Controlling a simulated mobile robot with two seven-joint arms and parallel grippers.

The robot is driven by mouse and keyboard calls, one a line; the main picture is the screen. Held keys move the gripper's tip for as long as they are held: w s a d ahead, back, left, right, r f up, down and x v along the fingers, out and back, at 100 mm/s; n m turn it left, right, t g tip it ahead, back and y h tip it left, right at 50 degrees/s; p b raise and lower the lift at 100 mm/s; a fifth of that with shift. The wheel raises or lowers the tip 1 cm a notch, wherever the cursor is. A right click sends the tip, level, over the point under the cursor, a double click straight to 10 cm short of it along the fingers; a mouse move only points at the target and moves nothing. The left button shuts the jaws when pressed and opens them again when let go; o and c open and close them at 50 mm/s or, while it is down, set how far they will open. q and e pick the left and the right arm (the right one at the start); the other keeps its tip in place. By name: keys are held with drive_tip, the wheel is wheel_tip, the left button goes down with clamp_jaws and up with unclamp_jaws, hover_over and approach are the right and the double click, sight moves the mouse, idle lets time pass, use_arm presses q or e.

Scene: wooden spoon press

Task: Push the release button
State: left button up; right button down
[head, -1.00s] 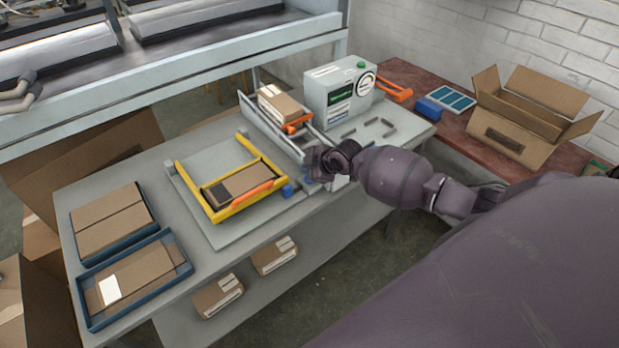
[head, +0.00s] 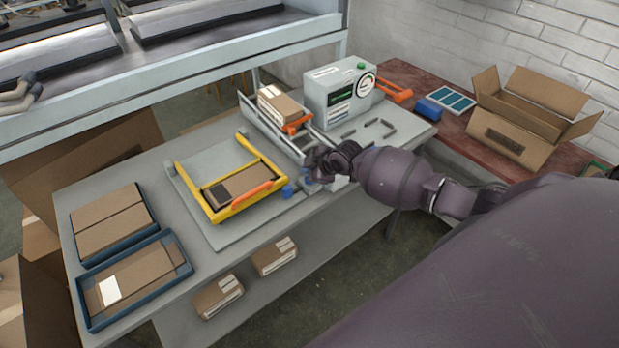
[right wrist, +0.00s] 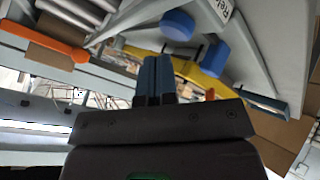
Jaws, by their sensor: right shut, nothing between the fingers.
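In the right wrist view a round blue button (right wrist: 177,25) stands beside a second blue knob (right wrist: 215,58); I cannot tell which is the release button. My right gripper shows there with its fingers (right wrist: 158,75) closed together and empty, pointing toward the blue parts. The round button is just beyond the fingertips in the picture; I cannot tell whether they touch. In the head view my right gripper (head: 312,170) is over the table's front edge, between the yellow frame and the chute. A blue knob (head: 287,191) shows left of it. My left gripper is out of view.
The yellow frame (head: 181,184), with an orange handle (head: 252,195), holds a brown box. Behind my gripper, another box (head: 281,101) sits on the chute near a grey machine (head: 338,92). Blue trays (head: 135,315) with cardboard are at left. An open carton (head: 508,138) is at right.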

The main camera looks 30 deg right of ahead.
drive_tip(key=shift+f, duration=0.15)
idle(0.6)
drive_tip(key=shift+f+b, duration=0.3)
drive_tip(key=shift+f+b, duration=0.35)
drive_tip(key=shift+f, duration=0.15)
idle(1.0)
drive_tip(key=shift+r, duration=0.1)
drive_tip(key=shift+r+p, duration=0.75)
drive_tip(key=shift+r, duration=0.1)
drive_tip(key=shift+r+p, duration=0.7)
drive_tip(key=shift+r, duration=0.15)
wheel_tip(320, 180, up, 3)
drive_tip(key=p, duration=0.3)
drive_tip(key=shift+r, duration=0.2)
